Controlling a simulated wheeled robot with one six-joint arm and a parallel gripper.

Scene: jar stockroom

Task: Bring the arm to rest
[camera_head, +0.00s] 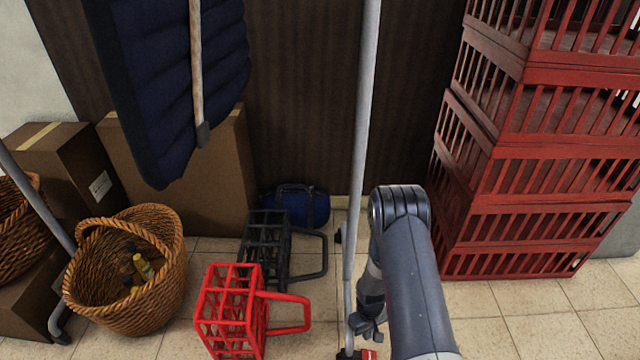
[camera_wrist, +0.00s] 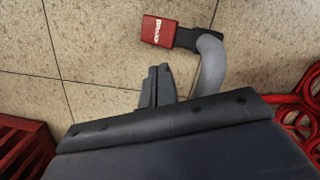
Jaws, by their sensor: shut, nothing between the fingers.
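My gripper (camera_head: 370,330) hangs low beside the grey pole, in front of the tiled floor, in the head view. My arm is folded, with its elbow up and the forearm reaching down. In the wrist view the two dark fingers of my gripper (camera_wrist: 157,86) are together with nothing between them. Bare tiles show past the fingertips.
A grey pole (camera_head: 362,130) stands close left of my arm; its red-tagged foot (camera_wrist: 163,32) is near the fingers. Red stacked crates (camera_head: 530,165) rise at right. A red basket (camera_head: 232,310), black basket (camera_head: 265,250) and wicker basket (camera_head: 130,290) stand left.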

